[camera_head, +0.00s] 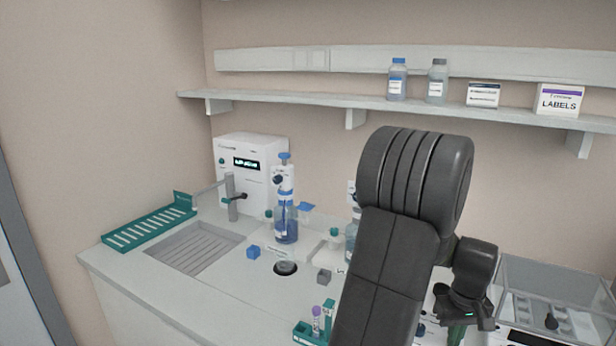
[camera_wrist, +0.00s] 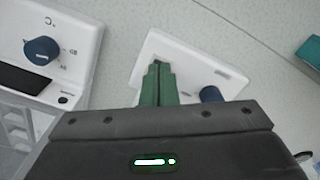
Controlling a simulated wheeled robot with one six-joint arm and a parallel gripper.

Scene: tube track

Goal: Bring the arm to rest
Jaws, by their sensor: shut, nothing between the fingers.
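My gripper shows in the wrist view (camera_wrist: 159,72), its two green fingers together with nothing between them. In that view the fingertips overlap a white device (camera_wrist: 200,68) with a dark blue knob; whether they touch it I cannot tell. In the head view my dark arm rises in front of the bench, bent at the top. My gripper (camera_head: 456,335) points down at the lower right there, its tips cut off by the frame edge.
A white device with a blue knob (camera_wrist: 42,50) stands at left in the wrist view. In the head view, a teal rack (camera_head: 150,228), a blue-liquid dispenser bottle (camera_head: 286,222), a tube in a green holder (camera_head: 303,333) and a clear-walled box (camera_head: 560,280) stand on the bench. A shelf (camera_head: 290,101) runs above.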

